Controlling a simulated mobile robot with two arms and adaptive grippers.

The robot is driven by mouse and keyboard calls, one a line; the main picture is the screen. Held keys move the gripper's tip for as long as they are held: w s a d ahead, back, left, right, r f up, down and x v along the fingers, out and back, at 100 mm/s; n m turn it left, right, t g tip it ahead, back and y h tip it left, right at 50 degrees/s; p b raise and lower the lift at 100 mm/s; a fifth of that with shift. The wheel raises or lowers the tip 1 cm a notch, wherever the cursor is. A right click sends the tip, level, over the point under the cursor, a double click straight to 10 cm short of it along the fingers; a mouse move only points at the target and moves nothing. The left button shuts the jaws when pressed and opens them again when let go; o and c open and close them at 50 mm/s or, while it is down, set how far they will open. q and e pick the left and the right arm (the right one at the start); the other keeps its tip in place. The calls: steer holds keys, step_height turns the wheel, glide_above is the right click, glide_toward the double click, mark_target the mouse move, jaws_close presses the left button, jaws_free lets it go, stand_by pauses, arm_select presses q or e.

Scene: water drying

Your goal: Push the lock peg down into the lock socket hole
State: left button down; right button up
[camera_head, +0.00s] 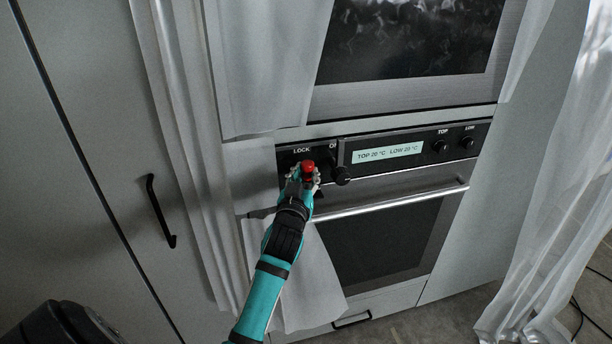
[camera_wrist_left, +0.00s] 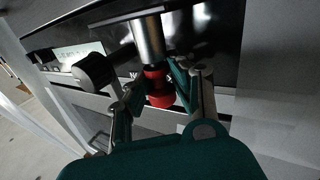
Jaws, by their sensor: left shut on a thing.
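The lock peg has a red head (camera_head: 308,168), in front of the oven panel just below the LOCK label. My left gripper (camera_head: 303,174) is shut on it, its arm reaching up from the bottom of the head view. In the left wrist view the red part (camera_wrist_left: 157,88) sits between the two fingers, and a silver cylinder (camera_wrist_left: 149,40) extends above it in the picture. The lock socket hole cannot be made out; the gripper and peg cover that part of the panel. I cannot tell how deep the peg sits. My right gripper is not in view.
A black knob (camera_head: 342,175) is close to the right of the gripper. The oven display (camera_head: 387,153) and two smaller knobs are further right. The oven door handle (camera_head: 390,199) runs below. White curtains (camera_head: 180,120) hang at left and right.

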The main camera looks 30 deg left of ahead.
arm_select(q)
steer(key=c, duration=1.1)
jaws_free()
steer(key=shift+f, duration=0.25)
steer(key=shift+o, duration=0.2)
steer(key=v, duration=1.2)
